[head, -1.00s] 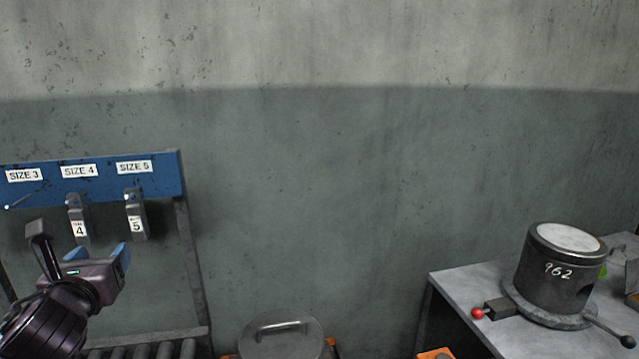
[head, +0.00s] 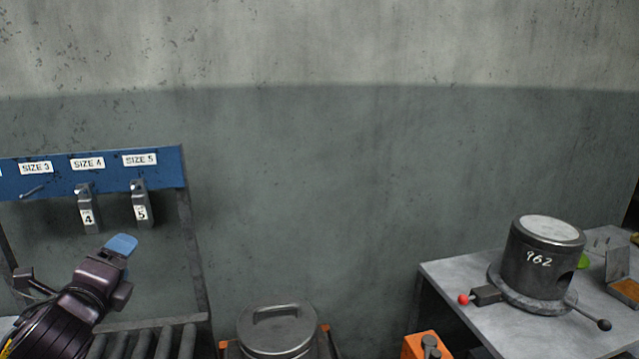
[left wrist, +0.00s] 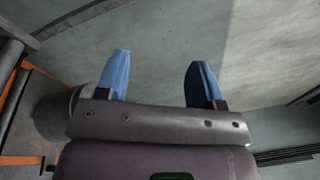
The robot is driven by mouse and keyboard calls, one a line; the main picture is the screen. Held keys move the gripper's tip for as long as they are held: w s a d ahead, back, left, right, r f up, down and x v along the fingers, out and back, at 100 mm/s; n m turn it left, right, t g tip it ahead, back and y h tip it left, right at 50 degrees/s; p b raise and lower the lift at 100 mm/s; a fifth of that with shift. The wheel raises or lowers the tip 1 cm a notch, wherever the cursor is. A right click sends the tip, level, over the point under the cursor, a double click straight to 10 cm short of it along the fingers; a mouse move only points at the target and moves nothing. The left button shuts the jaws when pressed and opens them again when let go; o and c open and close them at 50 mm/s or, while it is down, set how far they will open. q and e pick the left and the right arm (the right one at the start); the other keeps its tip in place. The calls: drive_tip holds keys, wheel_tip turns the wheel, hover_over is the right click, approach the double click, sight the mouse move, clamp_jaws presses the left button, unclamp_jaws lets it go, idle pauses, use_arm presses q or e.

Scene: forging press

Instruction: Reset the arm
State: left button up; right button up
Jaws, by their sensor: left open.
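My left gripper (head: 121,246) is at the lower left of the head view, below the blue rack and in front of the wall. The left wrist view shows its two blue fingers (left wrist: 157,75) spread apart with nothing between them. It touches nothing that I can see. My right gripper is not in view.
A blue rack (head: 60,178) holds gauges 4 (head: 89,210) and 5 (head: 140,205); the hook under SIZE 3 is empty. Rollers (head: 160,343) lie below. A lidded pot (head: 277,333) stands at bottom centre. A table (head: 455,285) at right bears a dark cylinder marked 962 (head: 530,265).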

use_arm(q)
drive_tip(key=s+d+f+n+g+h, duration=0.1)
drive_tip(key=s+d+f+n, duration=0.15)
drive_tip(key=f+n, duration=0.7)
drive_tip(key=s+d+f+n+g+h, duration=0.1)
drive_tip(key=s+f+n+g, duration=0.15)
drive_tip(key=f+n, duration=0.7)
drive_tip(key=s+d+f+n+g+y+b, duration=0.1)
drive_tip(key=s+d+f+n+g, duration=0.1)
drive_tip(key=s+f, duration=1.6)
wheel_tip(320, 180, down, 3)
drive_tip(key=shift+d+r+n+g+b, duration=0.1)
drive_tip(key=shift+d+n+g+b, duration=0.15)
drive_tip(key=shift+n+g, duration=0.4)
drive_tip(key=shift+c, duration=0.3)
